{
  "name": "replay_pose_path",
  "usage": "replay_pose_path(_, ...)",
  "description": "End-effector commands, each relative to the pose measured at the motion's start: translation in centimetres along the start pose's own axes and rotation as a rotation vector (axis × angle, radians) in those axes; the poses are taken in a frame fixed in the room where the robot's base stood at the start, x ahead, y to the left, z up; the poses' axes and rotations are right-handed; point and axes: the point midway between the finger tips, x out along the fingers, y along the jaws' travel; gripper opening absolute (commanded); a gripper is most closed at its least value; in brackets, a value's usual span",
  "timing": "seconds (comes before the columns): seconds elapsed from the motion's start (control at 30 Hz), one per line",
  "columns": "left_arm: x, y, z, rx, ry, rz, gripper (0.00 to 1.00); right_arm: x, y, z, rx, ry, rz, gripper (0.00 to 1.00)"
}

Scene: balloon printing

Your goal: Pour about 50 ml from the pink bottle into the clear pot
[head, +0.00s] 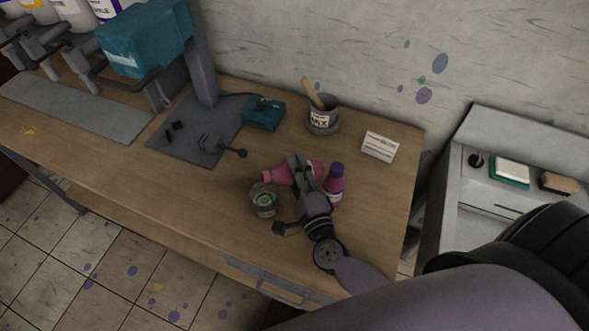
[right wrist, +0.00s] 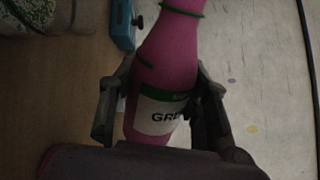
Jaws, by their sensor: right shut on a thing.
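The pink bottle (head: 278,175) lies tipped on its side in the head view, its neck toward the left. My right gripper (head: 298,162) is shut on its body. In the right wrist view the pink bottle (right wrist: 168,58) sits between both fingers, with a partly hidden white and green label. The clear pot (head: 264,199) stands on the table just below and left of the bottle's neck, with something green in it. I cannot make out a stream or the liquid level. My left gripper is not in view.
Behind are a grey MIX pot (head: 322,119) with a wooden stick, a teal device (head: 263,113) and a white card (head: 379,146). The table's front left is clear.

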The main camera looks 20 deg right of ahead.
Motion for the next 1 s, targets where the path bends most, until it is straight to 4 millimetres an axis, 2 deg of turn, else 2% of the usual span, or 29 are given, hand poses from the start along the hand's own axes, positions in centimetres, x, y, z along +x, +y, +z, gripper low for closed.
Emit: replay_pose_path(1.0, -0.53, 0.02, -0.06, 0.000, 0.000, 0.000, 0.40, 0.03, 0.63, -0.16, -0.126, 0.001, -0.001, 0.08)
